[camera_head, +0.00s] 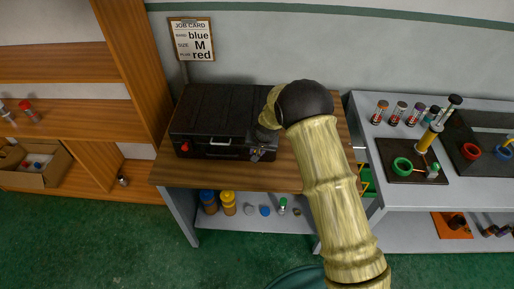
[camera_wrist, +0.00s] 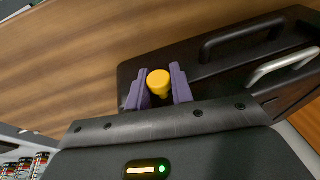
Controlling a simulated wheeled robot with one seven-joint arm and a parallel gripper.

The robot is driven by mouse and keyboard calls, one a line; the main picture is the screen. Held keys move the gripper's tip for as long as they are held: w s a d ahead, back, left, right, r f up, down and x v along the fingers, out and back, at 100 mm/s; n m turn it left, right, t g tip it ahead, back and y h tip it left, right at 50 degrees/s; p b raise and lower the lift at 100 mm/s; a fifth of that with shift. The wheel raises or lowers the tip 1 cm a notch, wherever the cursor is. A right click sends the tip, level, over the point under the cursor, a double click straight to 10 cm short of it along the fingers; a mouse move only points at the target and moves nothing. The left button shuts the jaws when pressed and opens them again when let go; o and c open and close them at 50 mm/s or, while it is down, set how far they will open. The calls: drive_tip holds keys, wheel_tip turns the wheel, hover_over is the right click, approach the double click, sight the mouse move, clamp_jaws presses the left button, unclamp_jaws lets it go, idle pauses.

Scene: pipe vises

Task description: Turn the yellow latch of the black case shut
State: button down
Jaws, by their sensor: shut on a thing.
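The black case (camera_head: 212,105) stands closed on the wooden bench top, with a pale handle (camera_head: 220,143) on its front. In the wrist view the dark case body (camera_wrist: 135,70) runs to the upper right, and a silver handle (camera_wrist: 283,66) shows there. The yellow latch (camera_wrist: 159,80) has a round knob between my two purple fingers. My gripper (camera_wrist: 161,88) is shut on this latch. In the head view my gripper (camera_head: 262,153) is at the case's front right corner, and the latch is hidden there. Whether the latch is fully turned cannot be told.
A red part (camera_head: 185,148) is on the case's front left. The wooden bench top (camera_head: 215,176) is clear in front. A job card (camera_head: 191,39) hangs behind. A grey table (camera_head: 362,112) with vials and coloured rings stands right; a wooden shelf (camera_head: 130,60) stands left.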

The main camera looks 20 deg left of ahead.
drive_tip(key=shift+w, duration=0.1)
idle(0.3)
drive_tip(key=c, duration=1.2)
unclamp_jaws()
drive_tip(key=shift+c, duration=0.2)
drive_tip(key=b+v, duration=0.4)
drive_tip(key=v, duration=1.3)
drive_tip(key=shift+r, duration=0.2)
drive_tip(key=shift+d, duration=0.15)
